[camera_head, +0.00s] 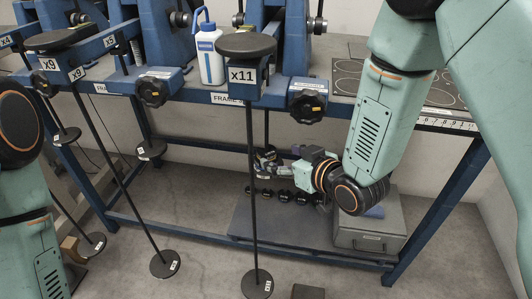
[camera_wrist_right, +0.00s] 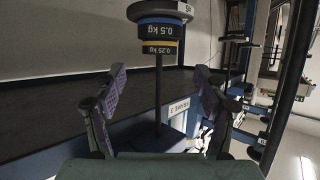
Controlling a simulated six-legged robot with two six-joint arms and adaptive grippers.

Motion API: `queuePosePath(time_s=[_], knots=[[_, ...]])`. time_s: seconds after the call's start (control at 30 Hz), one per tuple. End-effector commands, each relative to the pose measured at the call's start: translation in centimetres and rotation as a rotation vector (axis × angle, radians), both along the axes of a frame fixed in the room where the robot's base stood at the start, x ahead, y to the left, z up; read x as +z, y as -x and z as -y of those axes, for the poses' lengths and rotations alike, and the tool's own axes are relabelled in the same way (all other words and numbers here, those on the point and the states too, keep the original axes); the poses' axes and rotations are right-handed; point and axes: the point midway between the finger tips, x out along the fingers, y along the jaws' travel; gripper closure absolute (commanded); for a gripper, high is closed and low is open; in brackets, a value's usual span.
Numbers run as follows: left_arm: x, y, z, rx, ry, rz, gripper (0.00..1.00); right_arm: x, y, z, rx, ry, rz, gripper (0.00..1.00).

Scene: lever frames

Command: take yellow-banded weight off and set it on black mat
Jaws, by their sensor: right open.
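The yellow-banded weight (camera_wrist_right: 160,46), marked 0.25 kg, shows in the right wrist view, which appears upside down. It is threaded on a dark rod (camera_wrist_right: 158,88), against a larger blue-banded 0.5 kg weight (camera_wrist_right: 160,28). My right gripper (camera_wrist_right: 159,72) is open, its purple-padded fingers to either side of the rod in that picture; I see no contact. In the head view my right wrist reaches below the table edge, and its fingers are hard to make out. The black mat (camera_head: 345,82) with ring outlines lies on the table at right. My left arm shows at left, its gripper out of view.
Hanging rods with round end discs (camera_head: 257,283) stand in front of the table, including one below the x11 block (camera_head: 243,75). A white-and-blue bottle (camera_head: 208,55) stands on the table. A grey case (camera_head: 370,232) and dark dumbbells (camera_head: 285,196) are on the lower shelf.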

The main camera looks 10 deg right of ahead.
Motion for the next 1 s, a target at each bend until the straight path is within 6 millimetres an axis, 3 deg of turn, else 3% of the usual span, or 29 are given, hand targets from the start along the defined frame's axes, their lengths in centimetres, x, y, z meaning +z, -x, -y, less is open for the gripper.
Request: queuePosePath(time_s=[0.4, 0.73, 1.0], knots=[[-2.6, 0.0, 0.0, 0.000, 0.000, -0.001, 0.60, -2.5, -4.5, -1.8, 0.002, 0.001, -0.001, 0.28], [-2.6, 0.0, 0.0, 0.000, 0.000, 0.000, 0.60, -2.5, -5.3, -1.9, 0.002, 0.000, -0.002, 0.28], [-2.6, 0.0, 0.0, 0.000, 0.000, 0.000, 0.60, -2.5, -5.3, -1.9, 0.002, 0.000, -0.002, 0.50]])
